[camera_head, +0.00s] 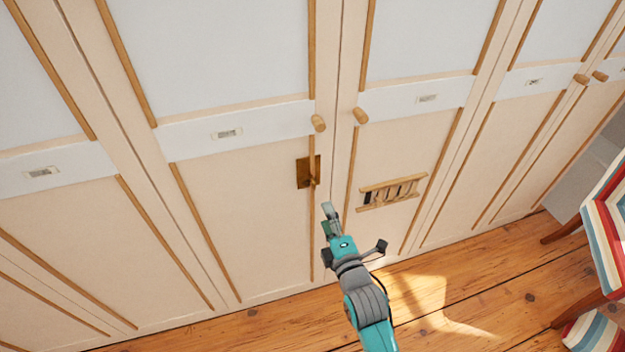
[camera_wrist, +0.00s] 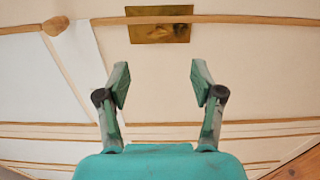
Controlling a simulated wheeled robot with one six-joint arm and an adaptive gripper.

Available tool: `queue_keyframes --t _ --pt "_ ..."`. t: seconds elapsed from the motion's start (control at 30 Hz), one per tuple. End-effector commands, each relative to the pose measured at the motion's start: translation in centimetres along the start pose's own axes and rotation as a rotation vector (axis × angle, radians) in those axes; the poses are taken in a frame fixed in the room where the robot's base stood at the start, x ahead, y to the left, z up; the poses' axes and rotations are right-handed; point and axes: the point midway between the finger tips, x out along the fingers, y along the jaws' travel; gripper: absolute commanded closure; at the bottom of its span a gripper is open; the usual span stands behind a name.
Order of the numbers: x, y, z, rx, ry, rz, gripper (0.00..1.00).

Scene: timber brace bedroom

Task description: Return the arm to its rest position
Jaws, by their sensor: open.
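My gripper (camera_head: 330,219) is at the end of my teal and grey arm, in front of the pale wardrobe doors in the head view. In the wrist view my gripper (camera_wrist: 160,84) shows two fingers spread apart with nothing between them. A brass plate (camera_head: 303,172) with a small handle is on the door just above the gripper. It also shows in the wrist view (camera_wrist: 160,33), beyond the fingertips. I cannot tell from the frames how far the fingertips are from the door, but no contact shows.
Wooden knobs (camera_head: 318,123) and a wooden rack-like piece (camera_head: 392,192) are on the doors. A striped chair (camera_head: 606,235) stands at the right. The plank floor (camera_head: 480,290) below the doors is clear between the arm and the chair.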

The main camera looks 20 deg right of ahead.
Motion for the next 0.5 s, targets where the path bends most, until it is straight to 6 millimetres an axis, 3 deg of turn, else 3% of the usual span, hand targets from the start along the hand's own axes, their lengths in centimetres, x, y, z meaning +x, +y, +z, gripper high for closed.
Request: queue_keyframes --t 0.17,0.27,0.37,0.5 --pt "-0.1 -0.1 0.0 0.004 0.0 -0.001 0.33" --pt "-1.2 -0.7 0.0 0.035 0.0 -0.009 0.33" --pt "-3.7 -2.0 0.0 0.112 -0.001 -0.026 0.33" --pt "-8.8 -4.1 0.0 0.277 -0.007 -0.056 0.33"
